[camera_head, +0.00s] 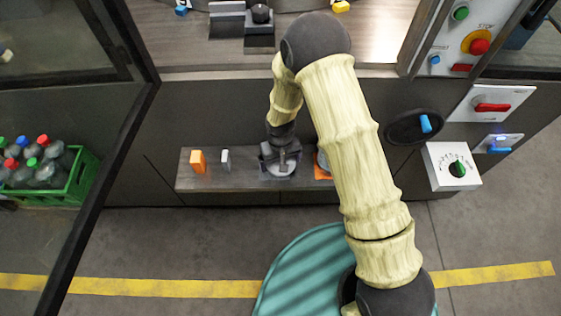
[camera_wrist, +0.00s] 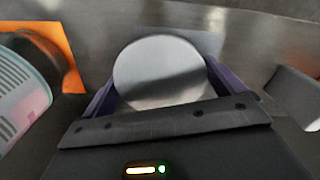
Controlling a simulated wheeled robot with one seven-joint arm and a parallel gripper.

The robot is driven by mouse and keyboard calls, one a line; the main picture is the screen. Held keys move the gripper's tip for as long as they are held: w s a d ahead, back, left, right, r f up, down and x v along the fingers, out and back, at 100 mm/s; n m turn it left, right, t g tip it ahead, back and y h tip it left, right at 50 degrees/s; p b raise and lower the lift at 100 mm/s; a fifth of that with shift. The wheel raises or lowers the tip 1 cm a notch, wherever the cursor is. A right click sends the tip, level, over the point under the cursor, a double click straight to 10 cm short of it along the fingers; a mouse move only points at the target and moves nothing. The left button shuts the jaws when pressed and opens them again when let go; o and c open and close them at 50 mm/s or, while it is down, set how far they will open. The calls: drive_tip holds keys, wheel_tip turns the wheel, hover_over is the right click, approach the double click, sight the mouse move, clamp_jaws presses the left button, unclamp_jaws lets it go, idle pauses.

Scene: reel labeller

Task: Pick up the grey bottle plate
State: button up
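A grey round piece with a flat disc top, which looks like the grey bottle plate (camera_wrist: 160,72), lies between my gripper's two purple fingers in the wrist view. In the head view the plate (camera_head: 282,170) sits on the low dark shelf, partly hidden under my gripper (camera_head: 284,160). My gripper is open around the disc, with one finger at each side. The fingers are very close to its edge; I cannot tell whether they touch it.
An orange plate (camera_head: 322,174) with a label roll (camera_wrist: 22,95) stands close beside my gripper. An upright orange block (camera_head: 198,161) and a grey block (camera_head: 226,160) stand on the shelf (camera_head: 245,183) to the left. A green bottle crate (camera_head: 75,185) is far left.

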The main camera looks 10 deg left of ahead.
drive_tip(key=c, duration=0.6)
wheel_tip(320, 180, up, 10)
drive_tip(key=shift+r, duration=0.1)
idle(0.9)
